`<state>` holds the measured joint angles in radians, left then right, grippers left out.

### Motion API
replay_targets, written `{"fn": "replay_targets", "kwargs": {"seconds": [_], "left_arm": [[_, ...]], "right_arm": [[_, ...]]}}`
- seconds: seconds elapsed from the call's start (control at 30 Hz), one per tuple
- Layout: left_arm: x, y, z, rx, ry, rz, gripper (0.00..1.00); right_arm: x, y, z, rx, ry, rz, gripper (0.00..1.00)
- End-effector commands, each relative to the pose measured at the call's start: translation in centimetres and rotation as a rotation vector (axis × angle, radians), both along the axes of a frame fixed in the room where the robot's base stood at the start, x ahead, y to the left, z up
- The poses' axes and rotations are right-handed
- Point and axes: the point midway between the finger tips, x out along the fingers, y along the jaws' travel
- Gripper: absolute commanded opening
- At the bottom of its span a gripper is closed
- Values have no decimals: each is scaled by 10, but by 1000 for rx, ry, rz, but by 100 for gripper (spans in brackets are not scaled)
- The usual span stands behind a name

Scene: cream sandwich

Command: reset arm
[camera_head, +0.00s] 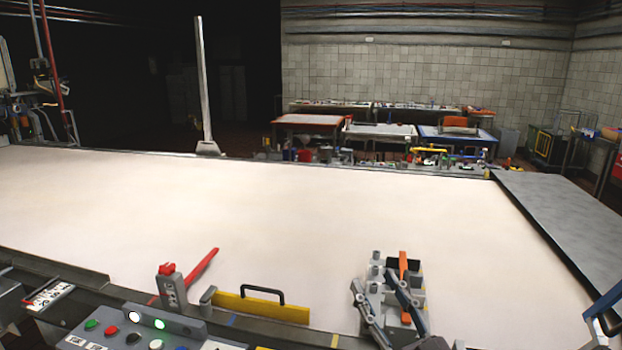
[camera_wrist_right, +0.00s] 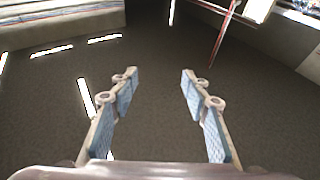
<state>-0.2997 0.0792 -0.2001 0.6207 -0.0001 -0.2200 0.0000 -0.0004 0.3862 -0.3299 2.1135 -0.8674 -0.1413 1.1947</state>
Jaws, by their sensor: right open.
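My right gripper (camera_head: 373,281) shows at the lower right of the head view, in front of a grey block-shaped fixture (camera_head: 376,258) with an orange lever (camera_head: 403,266). Its two fingers are apart with nothing between them. The fingers hide part of the fixture. I cannot tell how far above it they are. In the right wrist view the open fingers (camera_wrist_right: 158,87) with blue ribbed pads face a dark surface with bright light strips. No object is between them. My left gripper is not seen in the head view.
A wide pale tabletop (camera_head: 260,220) is mostly bare. At its near edge are a red-levered clamp (camera_head: 171,288), a yellow plate with a black handle (camera_head: 262,306) and a button panel (camera_head: 135,332). A grey slab (camera_head: 560,220) borders it right. A grey post (camera_head: 203,90) stands behind.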

Motion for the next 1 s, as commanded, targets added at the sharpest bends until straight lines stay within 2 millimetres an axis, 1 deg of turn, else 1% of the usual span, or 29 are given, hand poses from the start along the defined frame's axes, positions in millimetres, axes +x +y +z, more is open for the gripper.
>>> {"fn": "replay_targets", "kwargs": {"seconds": [0.03, 0.07, 0.1, 0.17, 0.2, 0.27, 0.3, 0.33, 0.37, 0.4, 0.47, 0.5, 0.53, 0.6, 0.67, 0.7, 0.77, 0.8, 0.87, 0.9, 1.0], "left_arm": [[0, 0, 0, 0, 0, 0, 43], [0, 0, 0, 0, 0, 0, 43], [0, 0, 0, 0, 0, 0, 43], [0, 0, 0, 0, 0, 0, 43], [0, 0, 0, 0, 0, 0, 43], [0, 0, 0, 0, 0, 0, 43], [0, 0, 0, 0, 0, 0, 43], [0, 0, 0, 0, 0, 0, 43], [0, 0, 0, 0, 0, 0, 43], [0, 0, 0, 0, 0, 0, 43], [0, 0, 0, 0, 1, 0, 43], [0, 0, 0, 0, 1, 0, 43], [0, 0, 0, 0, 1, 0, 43], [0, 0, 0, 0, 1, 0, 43], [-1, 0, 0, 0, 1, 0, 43], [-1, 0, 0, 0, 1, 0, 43], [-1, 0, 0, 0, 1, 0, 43], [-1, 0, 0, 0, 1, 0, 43], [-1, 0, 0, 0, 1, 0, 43], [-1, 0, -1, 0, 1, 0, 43], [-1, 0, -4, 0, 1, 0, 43]], "right_arm": [[0, -22, -18, 23, 69, -95, 43], [-1, -35, -31, 27, 117, -152, 43], [-4, -52, -50, 28, 188, -225, 43], [-12, -75, -83, 17, 309, -320, 43], [-22, -88, -107, 4, 398, -372, 43], [-40, -103, -144, -28, 541, -435, 43], [-57, -110, -170, -54, 642, -462, 43], [-70, -114, -188, -77, 717, -477, 43], [-84, -116, -205, -100, 790, -483, 43], [-103, -117, -226, -133, 884, -483, 43], [-133, -117, -252, -179, 1010, -470, 43], [-151, -115, -266, -210, 1084, -454, 43], [-164, -114, -275, -231, 1134, -440, 43], [-194, -109, -292, -276, 1238, -400, 43], [-218, -104, -304, -313, 1319, -361, 43], [-233, -100, -310, -335, 1365, -331, 43], [-256, -95, -317, -367, 1433, -286, 43], [-271, -91, -322, -389, 1476, -252, 43], [-293, -85, -326, -421, 1535, -198, 43], [-299, -83, -334, -435, 1558, -178, 43], [-289, -83, -365, -437, 1563, -183, 43]]}}
